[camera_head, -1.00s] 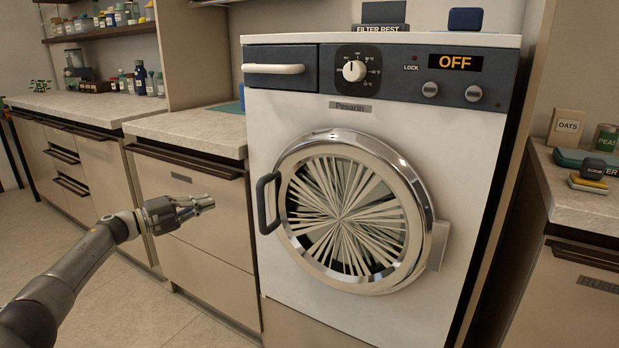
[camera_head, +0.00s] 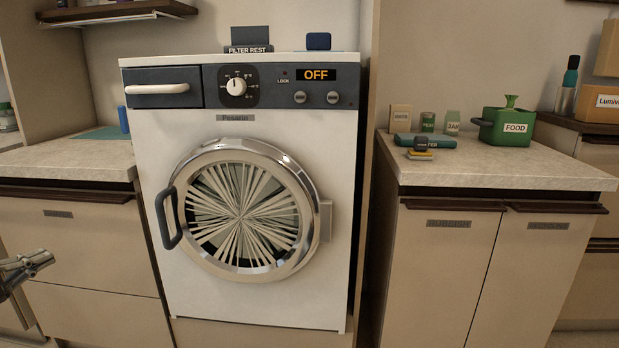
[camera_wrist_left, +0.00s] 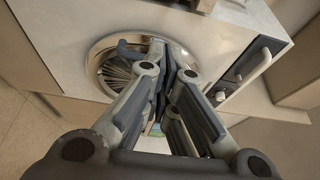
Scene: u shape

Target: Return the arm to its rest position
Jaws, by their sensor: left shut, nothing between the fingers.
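My left gripper (camera_head: 28,264) shows at the left edge of the head view, in front of the drawers left of the washing machine (camera_head: 150,240). It is shut and empty, and clear of the machine. The left wrist view shows its closed fingers (camera_wrist_left: 163,85), with the machine's round door (camera_wrist_left: 105,62) beyond them. The door looks closed, with its dark handle (camera_head: 167,218) on the left side. The machine's display (camera_head: 316,75) reads OFF. My right gripper is not in view.
A counter (camera_head: 70,160) with drawers stands left of the machine. The right counter (camera_head: 490,168) holds a green FOOD pot (camera_head: 508,127), several small containers and a teal case (camera_head: 425,141). A FILTER REST stand (camera_head: 249,42) sits on the machine. The space before the right cabinets is clear.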

